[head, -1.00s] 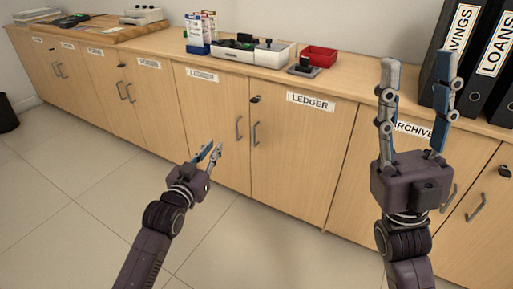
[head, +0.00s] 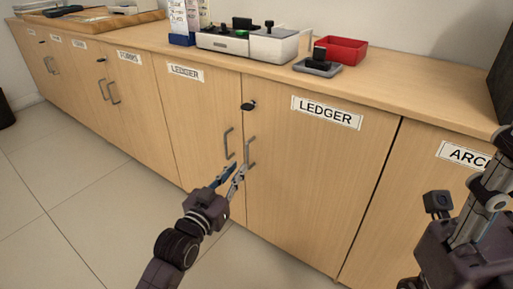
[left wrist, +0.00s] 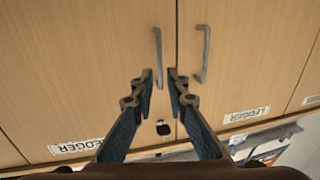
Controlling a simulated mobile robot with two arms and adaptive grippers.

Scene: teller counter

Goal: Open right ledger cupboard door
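The right ledger cupboard door (head: 310,180) is shut and carries a LEDGER label (head: 327,112). Its grey bar handle (head: 250,153) is near its left edge and also shows in the left wrist view (left wrist: 157,45), which sees the doors upside down. My left gripper (head: 236,168) is open, just in front of the lower end of this handle. In the left wrist view its fingertips (left wrist: 162,74) are apart, with the handle's end appearing between them; contact cannot be told. My right gripper is cut off at the right edge, one finger (head: 485,200) showing.
The left ledger door (head: 203,120) is shut, with its own handle (head: 229,143) close by. A dark key or lock (head: 248,105) sits above the handles. A red tray (head: 341,50) and a stamp (head: 318,64) stand on the counter. The floor (head: 70,180) is clear.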

